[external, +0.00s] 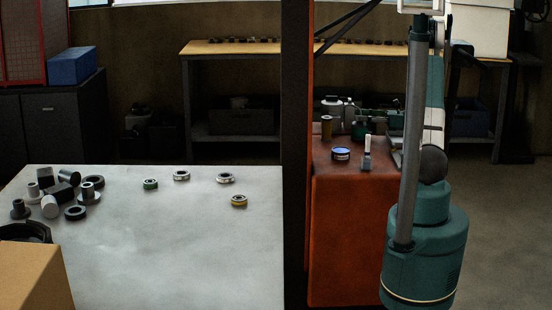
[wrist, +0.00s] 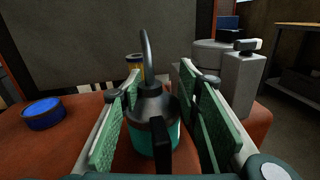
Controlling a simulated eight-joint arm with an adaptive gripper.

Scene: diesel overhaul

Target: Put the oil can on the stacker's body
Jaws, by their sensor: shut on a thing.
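The oil can (wrist: 153,105) has a teal body, a dark top and handle, and a curved grey spout. My gripper (wrist: 160,88) has green-padded fingers on both sides of it and is shut on it. The can is upright over the orange-red stacker's body (wrist: 35,150); whether its base touches the surface is hidden. In the external view the stacker's body (external: 350,235) stands right of centre, and the small teal oil can (external: 359,131) shows over its top. My arm partly covers the gripper there.
A grey block with a handle (wrist: 240,80) stands at right. The dark upright panel (wrist: 95,40) borders the top. A grey table (external: 190,250) with several parts is at left.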

